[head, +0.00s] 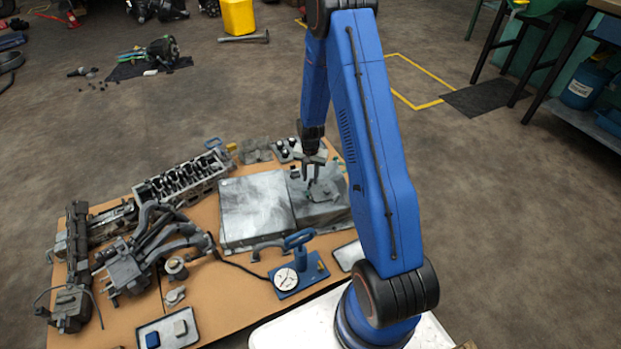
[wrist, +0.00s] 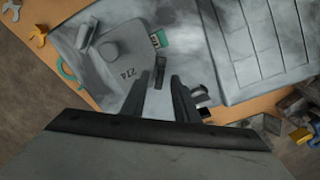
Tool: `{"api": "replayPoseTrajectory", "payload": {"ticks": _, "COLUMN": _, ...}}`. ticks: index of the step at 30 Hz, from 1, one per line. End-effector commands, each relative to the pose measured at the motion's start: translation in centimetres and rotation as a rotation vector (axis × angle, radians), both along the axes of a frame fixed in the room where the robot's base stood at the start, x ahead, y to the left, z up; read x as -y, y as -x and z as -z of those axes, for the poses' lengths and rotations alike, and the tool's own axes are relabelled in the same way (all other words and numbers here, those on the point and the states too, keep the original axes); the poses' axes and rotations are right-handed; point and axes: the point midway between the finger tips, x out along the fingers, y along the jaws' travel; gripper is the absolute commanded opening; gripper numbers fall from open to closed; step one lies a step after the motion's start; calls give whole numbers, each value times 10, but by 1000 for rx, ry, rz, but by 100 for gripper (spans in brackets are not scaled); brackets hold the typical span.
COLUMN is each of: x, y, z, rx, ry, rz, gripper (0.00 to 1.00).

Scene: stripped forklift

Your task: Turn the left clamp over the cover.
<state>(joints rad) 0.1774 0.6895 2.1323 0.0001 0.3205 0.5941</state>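A grey cover (wrist: 125,55) marked 274, with a round knob or boss on it, lies on a worn metal housing (head: 318,212). A small pale metal block, possibly a clamp (wrist: 86,34), is at the cover's upper left in the wrist view. A narrow dark upright piece, possibly another clamp (wrist: 160,72), shows between my fingertips; I cannot tell which is the left clamp. My gripper (wrist: 160,85) points down over the cover's edge with its fingers apart. Contact with the dark piece cannot be told. In the head view my gripper (head: 312,172) hides part of the cover.
A ribbed metal panel (wrist: 265,45) adjoins the housing. A teal loop (wrist: 68,75) and a green part (wrist: 158,40) are near the cover. An engine block (head: 182,178), a blue gauge stand (head: 300,268) and a small tray (head: 168,331) crowd the brown tabletop (head: 225,305).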

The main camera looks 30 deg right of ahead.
Motion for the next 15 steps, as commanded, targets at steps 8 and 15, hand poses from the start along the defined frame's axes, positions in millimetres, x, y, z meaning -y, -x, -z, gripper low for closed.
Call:
{"api": "replayPoseTrajectory", "payload": {"ticks": 8, "x": 0, "y": 0, "z": 7, "rx": 1, "ry": 0, "rz": 0, "gripper": 27}}
{"api": "replayPoseTrajectory", "payload": {"ticks": 15, "x": 0, "y": 0, "z": 7, "rx": 1, "ry": 0, "rz": 0, "gripper": 8}}
